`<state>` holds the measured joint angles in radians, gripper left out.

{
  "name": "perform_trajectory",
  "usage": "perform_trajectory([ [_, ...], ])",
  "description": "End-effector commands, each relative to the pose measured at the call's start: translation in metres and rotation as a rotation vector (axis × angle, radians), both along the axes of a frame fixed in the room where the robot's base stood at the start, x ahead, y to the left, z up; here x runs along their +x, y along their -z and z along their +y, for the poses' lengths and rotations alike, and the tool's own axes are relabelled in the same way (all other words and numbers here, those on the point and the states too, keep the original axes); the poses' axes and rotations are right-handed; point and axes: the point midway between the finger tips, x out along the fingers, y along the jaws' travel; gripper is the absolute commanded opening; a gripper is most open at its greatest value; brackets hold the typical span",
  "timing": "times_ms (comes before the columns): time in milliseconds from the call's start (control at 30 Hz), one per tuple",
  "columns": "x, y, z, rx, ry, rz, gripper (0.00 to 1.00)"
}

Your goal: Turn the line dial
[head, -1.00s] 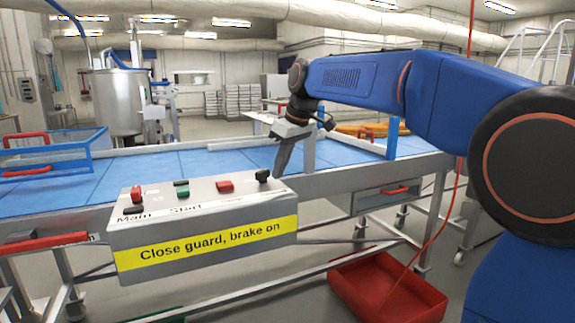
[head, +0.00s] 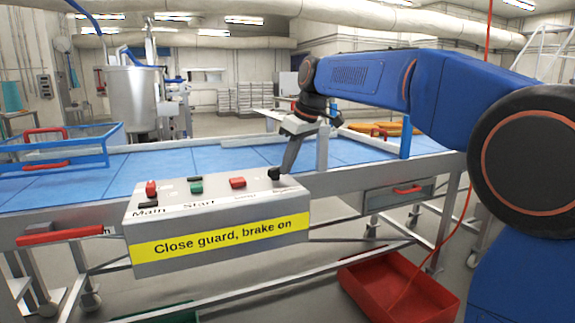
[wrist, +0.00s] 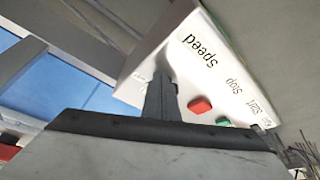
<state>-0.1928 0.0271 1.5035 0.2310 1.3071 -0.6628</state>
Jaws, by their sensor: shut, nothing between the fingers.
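The line dial (head: 273,174) is a small black knob at the right end of the grey control box (head: 222,258). In the wrist view, the word "Speed" is printed on the box face near my fingers; the dial is mostly or wholly hidden there by the fingers. My gripper (head: 281,168) points down at the dial from behind and to its right, fingers shut and empty. Its tips are at or very close to the knob; I cannot tell whether they touch. The gripper (wrist: 163,95) also shows in the wrist view.
The box also carries a red main switch (head: 151,188), a green start button (head: 196,188) and a red stop button (head: 238,183). A blue conveyor belt (head: 100,178) runs behind it. A blue frame guard (head: 70,150) stands left. A red crate (head: 400,290) sits below.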

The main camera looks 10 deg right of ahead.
Motion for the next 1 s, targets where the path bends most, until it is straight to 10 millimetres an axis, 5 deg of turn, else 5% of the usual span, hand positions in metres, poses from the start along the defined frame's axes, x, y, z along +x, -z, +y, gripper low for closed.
perform_trajectory([
  [633, 0.005, -0.001, -0.002, 0.000, -0.133, -0.001, 0.00],
  [1000, 0.016, 0.000, -0.003, 0.002, -0.403, 0.000, 0.00],
])
